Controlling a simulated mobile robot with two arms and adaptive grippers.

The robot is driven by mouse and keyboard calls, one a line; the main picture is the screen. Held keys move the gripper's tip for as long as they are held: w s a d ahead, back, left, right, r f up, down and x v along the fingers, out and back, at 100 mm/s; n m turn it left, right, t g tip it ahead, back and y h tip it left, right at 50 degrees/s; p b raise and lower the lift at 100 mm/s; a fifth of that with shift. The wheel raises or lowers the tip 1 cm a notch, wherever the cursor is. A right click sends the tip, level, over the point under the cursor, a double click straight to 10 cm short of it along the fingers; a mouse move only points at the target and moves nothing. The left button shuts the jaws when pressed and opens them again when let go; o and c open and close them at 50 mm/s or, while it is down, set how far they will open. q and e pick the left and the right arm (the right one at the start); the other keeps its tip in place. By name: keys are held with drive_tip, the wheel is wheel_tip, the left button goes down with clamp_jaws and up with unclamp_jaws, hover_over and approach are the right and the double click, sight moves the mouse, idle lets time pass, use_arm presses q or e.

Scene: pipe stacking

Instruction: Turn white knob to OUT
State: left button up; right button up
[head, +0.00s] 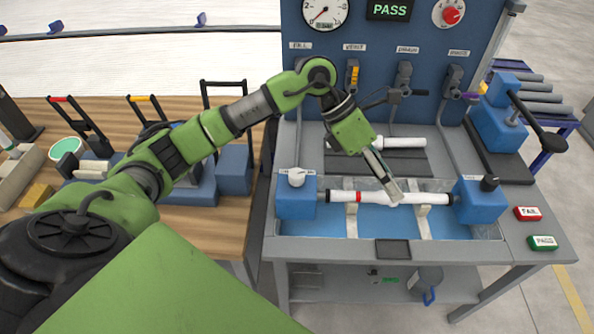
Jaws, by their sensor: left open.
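A white knob (297,176) sits on top of the left blue block (297,200) of the test bench. Its pointer direction and the small label by it are too small to read. My left gripper (390,190) points down and to the right, over the middle of a white pipe (425,198) with a red band. The gripper is open, well to the right of the knob and apart from it. Whether its fingertips touch the pipe, I cannot tell. My right gripper is not in view.
The pipe spans between the left block and a right blue block (480,203) with a black knob (489,183). A blue panel (340,60) with a gauge, a PASS display and several valve levers stands behind. Another white pipe (405,142) lies on a dark mat.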

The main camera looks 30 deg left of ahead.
use_arm(q)
drive_tip(key=w+a+y, duration=0.1)
drive_tip(key=a+y, duration=0.4)
drive_tip(key=a, duration=0.8)
drive_tip(key=r+n+g+y, duration=0.1)
drive_tip(key=y, duration=0.2)
hover_over(297, 173)
wheel_tip(297, 173, down, 13)
drive_tip(key=p, duration=0.4)
drive_tip(key=shift+f, duration=0.1)
drive_tip(key=c, duration=1.1)
